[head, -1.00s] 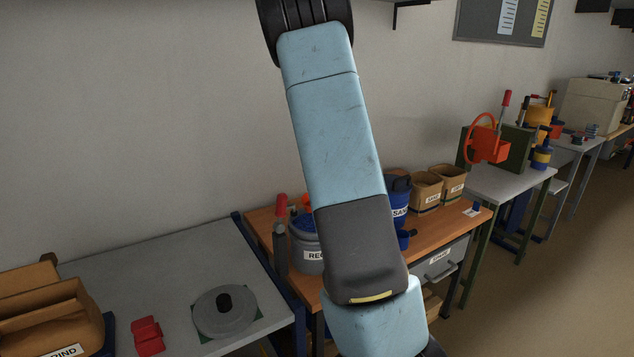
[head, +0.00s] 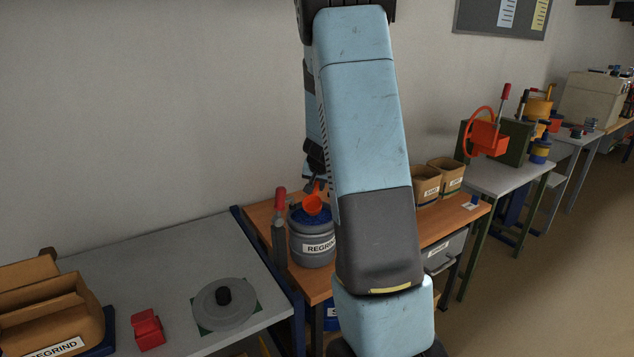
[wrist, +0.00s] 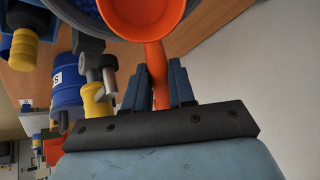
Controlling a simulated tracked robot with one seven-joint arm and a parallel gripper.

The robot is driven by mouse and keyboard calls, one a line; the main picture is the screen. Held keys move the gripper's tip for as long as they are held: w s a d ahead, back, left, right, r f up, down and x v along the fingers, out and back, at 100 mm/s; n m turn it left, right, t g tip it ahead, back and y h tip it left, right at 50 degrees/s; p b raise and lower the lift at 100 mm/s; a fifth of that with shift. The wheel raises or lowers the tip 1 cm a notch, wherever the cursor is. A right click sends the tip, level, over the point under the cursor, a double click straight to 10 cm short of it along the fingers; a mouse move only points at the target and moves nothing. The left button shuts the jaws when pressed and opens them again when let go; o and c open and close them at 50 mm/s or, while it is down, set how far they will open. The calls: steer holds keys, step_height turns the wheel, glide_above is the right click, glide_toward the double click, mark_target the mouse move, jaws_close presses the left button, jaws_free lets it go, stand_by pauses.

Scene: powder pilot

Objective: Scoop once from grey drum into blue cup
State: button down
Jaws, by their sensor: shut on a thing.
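My gripper (wrist: 159,78) is shut on the handle of an orange scoop (wrist: 150,12). In the head view the scoop (head: 313,204) is at the drum's mouth, in front of or over the blue material. I cannot tell whether it touches the material. The part of the bowl in the wrist view shows plain orange, with no blue load visible. I cannot make out the blue cup; my arm covers much of the bench.
A red-handled tool (head: 280,215) stands close left of the drum. Cardboard bins (head: 446,176) stand at the bench's right. A blue labelled drum (wrist: 66,85) shows in the wrist view. A grey lid (head: 224,306) and a red block (head: 148,330) lie on the grey table.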

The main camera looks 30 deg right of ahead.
mark_target(315, 203)
steer(key=shift+s+a+f, duration=0.15)
steer(key=shift+s+f, duration=0.05)
steer(key=shift+f, duration=0.05)
steer(key=shift+s+a+f, duration=0.15)
steer(key=shift+f, duration=0.6)
steer(key=shift+s+a+f, duration=0.1)
steer(key=shift+s+f, duration=0.1)
steer(key=shift+f, duration=0.5)
steer(key=shift+s+a+f, duration=0.15)
steer(key=shift+f, duration=0.6)
steer(key=shift+s+a+f, duration=0.3)
steer(key=shift+f, duration=0.15)
steer(key=shift+a, duration=0.1)
steer(key=shift+s+a+r, duration=0.15)
steer(key=shift+a+r, duration=0.05)
steer(key=shift+r, duration=0.15)
steer(key=shift+w+d+r, duration=0.1)
steer(key=shift+w+r, duration=0.05)
steer(key=shift+r, duration=0.65)
steer(key=shift+w+d+r, duration=0.1)
steer(key=shift+d+r, duration=0.05)
steer(key=shift+r, duration=0.6)
steer(key=shift+w+d+r, duration=0.1)
steer(key=shift+w+r, duration=0.05)
steer(key=shift+r, duration=0.65)
steer(key=shift+w+d+r, duration=0.25)
steer(key=shift+w+r, duration=0.05)
steer(key=shift+r, duration=0.05)
